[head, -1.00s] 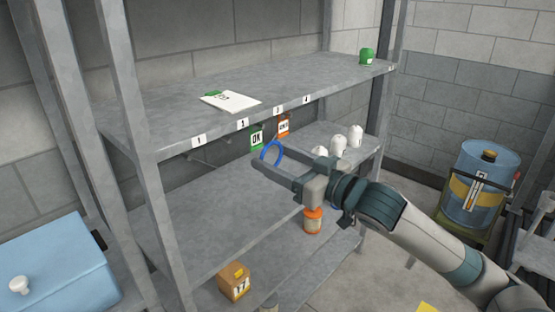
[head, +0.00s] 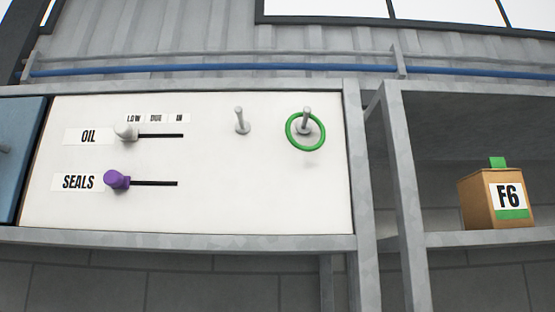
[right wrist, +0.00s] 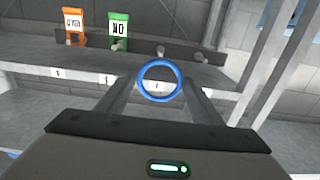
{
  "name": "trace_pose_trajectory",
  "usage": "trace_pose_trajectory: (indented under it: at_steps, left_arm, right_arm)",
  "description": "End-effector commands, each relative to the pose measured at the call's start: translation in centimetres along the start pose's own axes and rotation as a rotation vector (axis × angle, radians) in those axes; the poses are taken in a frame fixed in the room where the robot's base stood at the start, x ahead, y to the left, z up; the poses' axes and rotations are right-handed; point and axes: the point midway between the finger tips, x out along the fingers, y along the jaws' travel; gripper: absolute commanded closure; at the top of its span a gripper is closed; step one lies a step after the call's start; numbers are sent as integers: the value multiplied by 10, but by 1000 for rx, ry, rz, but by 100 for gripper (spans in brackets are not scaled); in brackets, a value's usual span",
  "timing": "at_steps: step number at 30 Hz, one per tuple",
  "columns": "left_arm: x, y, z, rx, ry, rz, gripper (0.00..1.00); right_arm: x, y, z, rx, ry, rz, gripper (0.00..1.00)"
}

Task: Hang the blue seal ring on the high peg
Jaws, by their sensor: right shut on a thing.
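The blue seal ring (right wrist: 141,83) is in the right wrist view, held at the fingertips of my right gripper (right wrist: 160,90), which is shut on it. Past the ring is a rail (right wrist: 50,34) with short pegs. One peg (right wrist: 160,51) shows just above the ring and another peg (right wrist: 197,57) is to its right; both look bare. I cannot tell whether the ring touches any peg, or which peg is the high one. My left gripper is not in view, and the head view shows neither gripper.
In the head view, a white panel (head: 260,200) has a bare peg (head: 240,121), a green ring (head: 291,138) on another peg, and two sliders. A box marked F6 (head: 480,203) stands right.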

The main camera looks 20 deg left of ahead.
Motion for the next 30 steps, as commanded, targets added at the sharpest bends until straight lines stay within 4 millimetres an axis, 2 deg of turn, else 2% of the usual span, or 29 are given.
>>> trace_pose_trajectory:
  at_steps: [5,8,16,24,30]
  left_arm:
    - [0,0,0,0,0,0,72]
    - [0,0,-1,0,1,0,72]
    - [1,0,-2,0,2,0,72]
    - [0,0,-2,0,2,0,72]
    - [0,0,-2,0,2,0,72]
  right_arm:
    - [2,-4,11,5,4,7,61]
    - [4,-10,24,9,10,19,61]
    - [6,-38,80,18,32,99,61]
    - [-5,-72,136,18,27,229,61]
    - [-15,-90,159,9,11,311,61]
